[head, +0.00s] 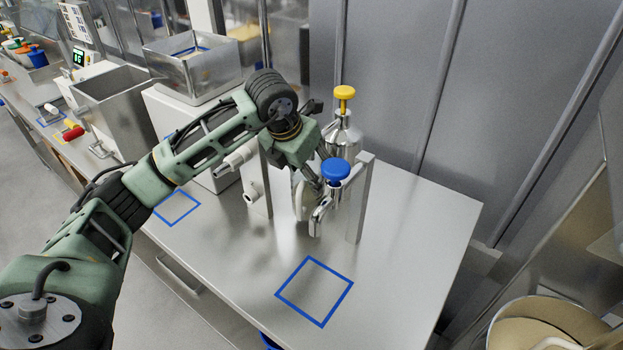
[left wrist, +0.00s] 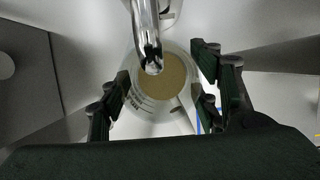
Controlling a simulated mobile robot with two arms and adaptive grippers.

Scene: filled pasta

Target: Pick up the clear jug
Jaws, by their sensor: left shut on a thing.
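The clear jug (head: 303,203) stands upright on the steel counter under the chrome spout, partly hidden by my gripper and the tap. In the left wrist view I look down into the jug (left wrist: 166,100), with a beige content or bottom and markings on its wall. My left gripper (head: 313,182) is shut on the jug, with a finger on either side of it in the left wrist view (left wrist: 163,75). The chrome spout (left wrist: 147,35) hangs over the jug's mouth. My right gripper is not in view.
The blue-topped tap (head: 335,170) and a steel post (head: 361,203) are close to my gripper. A steel bottle with a yellow top (head: 343,130) stands behind. A blue square outline (head: 315,318) marks clear counter in front. A machine with a steel hopper (head: 193,75) stands left.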

